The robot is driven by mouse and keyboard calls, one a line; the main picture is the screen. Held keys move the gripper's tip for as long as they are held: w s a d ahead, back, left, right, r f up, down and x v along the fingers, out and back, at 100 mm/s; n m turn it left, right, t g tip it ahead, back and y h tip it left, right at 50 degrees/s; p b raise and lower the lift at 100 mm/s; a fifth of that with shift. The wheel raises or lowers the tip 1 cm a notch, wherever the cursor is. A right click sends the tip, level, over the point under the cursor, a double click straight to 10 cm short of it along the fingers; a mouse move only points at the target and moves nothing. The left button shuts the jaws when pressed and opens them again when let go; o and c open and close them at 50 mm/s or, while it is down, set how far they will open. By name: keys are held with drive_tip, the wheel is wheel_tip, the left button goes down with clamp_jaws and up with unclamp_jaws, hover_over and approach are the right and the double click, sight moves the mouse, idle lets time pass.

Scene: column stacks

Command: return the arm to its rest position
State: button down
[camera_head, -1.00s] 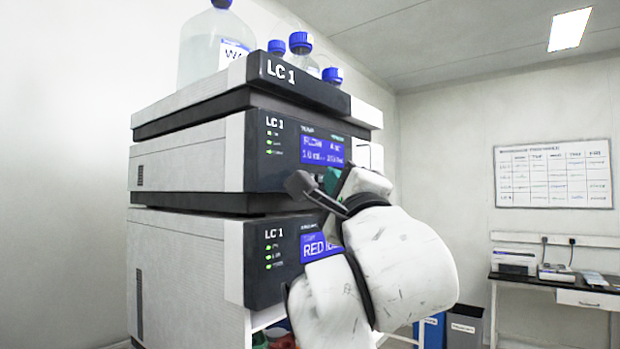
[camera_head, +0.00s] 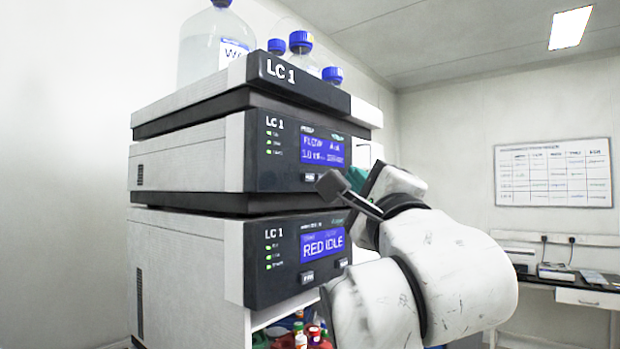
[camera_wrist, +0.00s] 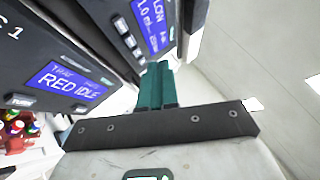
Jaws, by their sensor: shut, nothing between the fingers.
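My arm is white and scuffed, bent in front of the right side of the LC 1 stack (camera_head: 190,160) in the head view. My gripper shows as teal fingers (camera_wrist: 157,86) in the wrist view, side by side and shut with nothing between them. In the head view only a bit of teal (camera_head: 355,178) shows behind the dark wrist camera part. The gripper is in front of the stack's right edge, apart from the lower display (camera_head: 323,244), which reads "RED IDLE". That display also shows at the left of the wrist view (camera_wrist: 70,88).
Bottles with blue caps, one large and clear (camera_head: 210,50), stand on the stack. Small coloured bottles (camera_head: 300,338) sit on a shelf below it. A bench (camera_head: 585,297) with devices stands at the right under a wall chart (camera_head: 553,172). Open room lies right of the stack.

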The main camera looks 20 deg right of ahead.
drive_tip(key=w+d+f+n+g, duration=0.1)
drive_tip(key=d+f+n+g, duration=0.2)
drive_tip(key=f, duration=1.2)
drive_tip(key=w+d+f+n+g, duration=0.1)
drive_tip(key=f+n+g, duration=0.3)
drive_tip(key=f, duration=1.1)
drive_tip(key=s+d+f+n+g, duration=0.1)
drive_tip(key=s+f+n+g, duration=0.3)
drive_tip(key=f, duration=0.6)
drive_tip(key=s+d+f+n+g, duration=0.1)
drive_tip(key=s+f+g, duration=0.1)
drive_tip(key=s+f, duration=0.65)
drive_tip(key=s+f+n+g, duration=0.4)
drive_tip(key=s+f, duration=0.6)
drive_tip(key=s, duration=0.3)
drive_tip(key=s+d+f+n+g+y, duration=0.1)
drive_tip(key=s+f+n+g, duration=0.4)
drive_tip(key=s+f, duration=0.6)
drive_tip(key=shift+s+f+n, duration=0.3)
drive_tip(key=shift+s+n, duration=0.1)
drive_tip(key=shift+s, duration=0.5)
drive_tip(key=shift+w+d, duration=0.1)
drive_tip(key=shift+d, duration=0.05)
